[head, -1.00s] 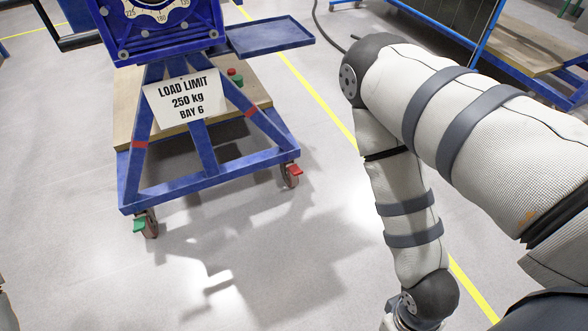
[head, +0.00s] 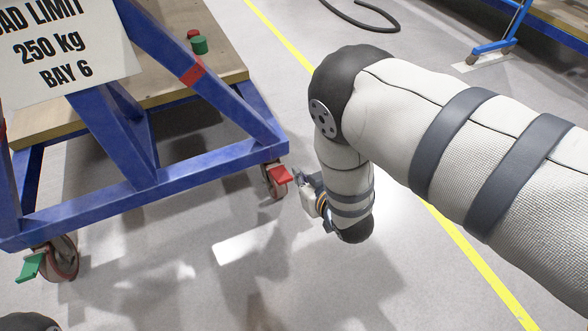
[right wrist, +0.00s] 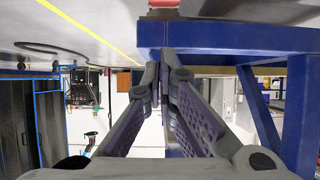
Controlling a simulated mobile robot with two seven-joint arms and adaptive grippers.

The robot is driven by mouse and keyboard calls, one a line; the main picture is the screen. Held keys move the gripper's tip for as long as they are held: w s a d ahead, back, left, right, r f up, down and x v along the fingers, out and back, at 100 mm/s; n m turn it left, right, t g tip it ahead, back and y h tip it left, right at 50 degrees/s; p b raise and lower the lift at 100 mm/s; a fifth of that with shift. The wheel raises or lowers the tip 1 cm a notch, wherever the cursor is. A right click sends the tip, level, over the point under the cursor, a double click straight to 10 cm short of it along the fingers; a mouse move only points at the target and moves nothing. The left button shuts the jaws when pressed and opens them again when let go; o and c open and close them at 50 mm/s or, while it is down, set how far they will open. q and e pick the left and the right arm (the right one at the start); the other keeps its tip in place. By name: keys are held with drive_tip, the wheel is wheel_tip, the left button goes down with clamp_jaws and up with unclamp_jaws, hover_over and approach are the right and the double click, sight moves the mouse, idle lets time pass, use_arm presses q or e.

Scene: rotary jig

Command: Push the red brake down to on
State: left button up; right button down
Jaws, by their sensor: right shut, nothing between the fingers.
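The red brake (head: 281,174) is a small flat pedal on the caster at the blue cart's (head: 190,156) right front corner, tilted outward. A red part, likely the same brake, shows at the top edge of the right wrist view (right wrist: 163,4). My right gripper (head: 297,176) is just right of the red brake in the head view; contact cannot be told. In the right wrist view its fingers (right wrist: 163,58) are together and empty, in front of the blue frame. My left gripper is not in view.
A green brake (head: 30,267) is on the left front caster. A load-limit sign (head: 65,45) hangs on the frame. Red and green buttons (head: 199,44) are by the wooden deck (head: 165,75). A yellow line (head: 470,250) crosses the open floor. A black cable (head: 370,20) lies behind.

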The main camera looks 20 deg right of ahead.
drive_tip(key=w, duration=0.1)
drive_tip(key=b, duration=0.6)
hover_over(288, 179)
drive_tip(key=w, duration=0.1)
drive_tip(key=f, duration=0.4)
drive_tip(key=shift+w+a+f, duration=0.15)
drive_tip(key=shift+a+f, duration=0.1)
drive_tip(key=shift+f, duration=0.15)
drive_tip(key=shift+s+f+b, duration=0.2)
drive_tip(key=shift+s+f, duration=0.05)
drive_tip(key=shift+f, duration=0.35)
drive_tip(key=shift+s+f+b, duration=0.2)
drive_tip(key=shift+s+f, duration=0.05)
drive_tip(key=shift+f, duration=0.35)
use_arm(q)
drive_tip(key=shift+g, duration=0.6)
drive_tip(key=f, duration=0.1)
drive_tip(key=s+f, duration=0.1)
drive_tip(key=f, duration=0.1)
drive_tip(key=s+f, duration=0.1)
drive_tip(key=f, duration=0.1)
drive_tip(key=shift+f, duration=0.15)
use_arm(e)
drive_tip(key=shift+s+d+f, duration=0.1)
drive_tip(key=shift+s+f, duration=0.05)
drive_tip(key=shift+f, duration=0.2)
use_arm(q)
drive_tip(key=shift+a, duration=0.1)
